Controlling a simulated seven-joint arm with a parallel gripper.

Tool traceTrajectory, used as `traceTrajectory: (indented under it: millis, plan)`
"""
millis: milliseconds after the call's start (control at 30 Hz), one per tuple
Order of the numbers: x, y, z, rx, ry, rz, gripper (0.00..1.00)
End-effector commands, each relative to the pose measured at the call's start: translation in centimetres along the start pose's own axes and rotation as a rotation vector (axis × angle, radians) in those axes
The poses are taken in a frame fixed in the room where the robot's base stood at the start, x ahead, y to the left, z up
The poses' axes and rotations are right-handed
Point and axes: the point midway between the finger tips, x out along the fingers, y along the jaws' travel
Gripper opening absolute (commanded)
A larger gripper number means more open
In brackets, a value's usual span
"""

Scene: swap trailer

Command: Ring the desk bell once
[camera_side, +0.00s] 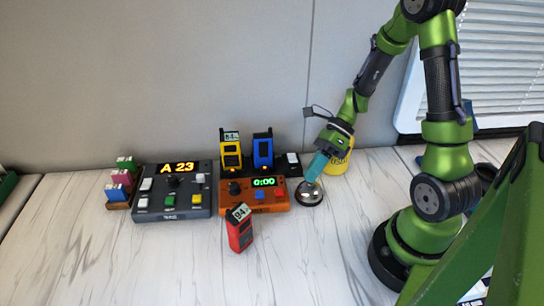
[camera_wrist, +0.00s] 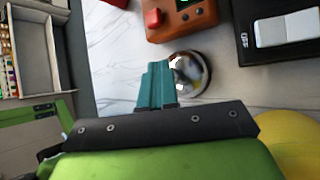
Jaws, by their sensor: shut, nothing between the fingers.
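The desk bell (camera_side: 309,196) is a small shiny silver dome on a dark base, standing on the pale marbled table to the right of the orange timer box. It also shows in the wrist view (camera_wrist: 192,72), partly hidden behind my fingers. My gripper (camera_side: 311,177) has teal fingers that are shut and empty. They point down at the bell and their tips are at or just above its dome; I cannot tell whether they touch. In the wrist view the shut fingers (camera_wrist: 156,75) overlap the dome's left side.
The orange timer box (camera_side: 265,195) stands just left of the bell. A yellow container (camera_side: 341,158) is behind my gripper. A dark control box (camera_side: 172,193) is further left.

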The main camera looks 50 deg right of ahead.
Motion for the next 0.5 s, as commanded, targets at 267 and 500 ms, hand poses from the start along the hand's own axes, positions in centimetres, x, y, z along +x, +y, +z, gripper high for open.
traceTrajectory:
  millis: [267, 500]
  plan:
    - [0.06, -0.03, -0.08, 0.0, 0.001, 0.0, 0.0]
    - [-0.33, 0.22, 0.21, -0.001, 0.001, -0.001, 0.0]
